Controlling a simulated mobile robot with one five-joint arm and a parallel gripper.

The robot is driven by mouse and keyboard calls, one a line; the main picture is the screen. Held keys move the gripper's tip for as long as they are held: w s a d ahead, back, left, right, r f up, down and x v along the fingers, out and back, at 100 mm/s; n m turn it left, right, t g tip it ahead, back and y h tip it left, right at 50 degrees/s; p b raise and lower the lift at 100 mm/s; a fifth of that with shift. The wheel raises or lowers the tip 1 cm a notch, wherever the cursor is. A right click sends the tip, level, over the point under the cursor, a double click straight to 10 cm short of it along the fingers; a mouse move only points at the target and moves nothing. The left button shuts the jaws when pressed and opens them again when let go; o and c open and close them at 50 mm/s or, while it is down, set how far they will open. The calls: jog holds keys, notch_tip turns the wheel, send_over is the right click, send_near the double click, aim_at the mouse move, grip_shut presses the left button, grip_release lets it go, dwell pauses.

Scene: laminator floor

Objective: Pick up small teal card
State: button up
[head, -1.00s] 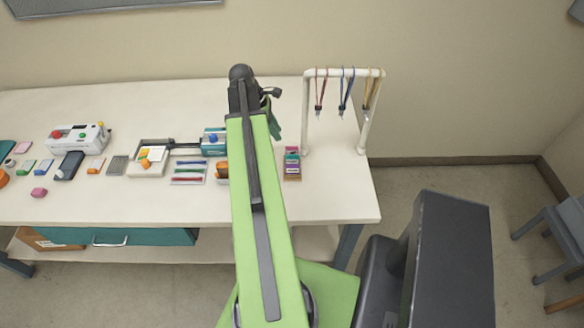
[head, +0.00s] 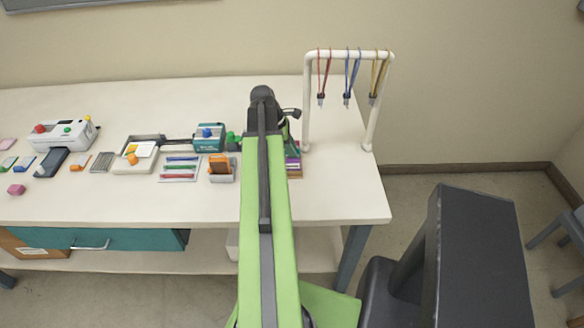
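I cannot make out the small teal card for certain. A small brown card holder (head: 296,174) stands at the right part of the table, mostly hidden behind my arm. A purple card (head: 294,163) shows at its uncovered edge. My green arm reaches over the table, and my gripper (head: 285,125) is at its dark far end, above and just beyond the holder. The fingers are mostly hidden by the arm, so I cannot see whether they are open or hold anything.
A white rack (head: 349,55) with hanging lanyards stands close to the right of my gripper. To the left are an orange item in a grey holder (head: 222,172), a teal box (head: 209,138), colored strips (head: 180,168) and a white machine (head: 62,133). The table's right front corner is clear.

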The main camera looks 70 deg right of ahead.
jog(key=shift+s+f, duration=0.1)
jog(key=shift+f, duration=0.15)
grip_shut()
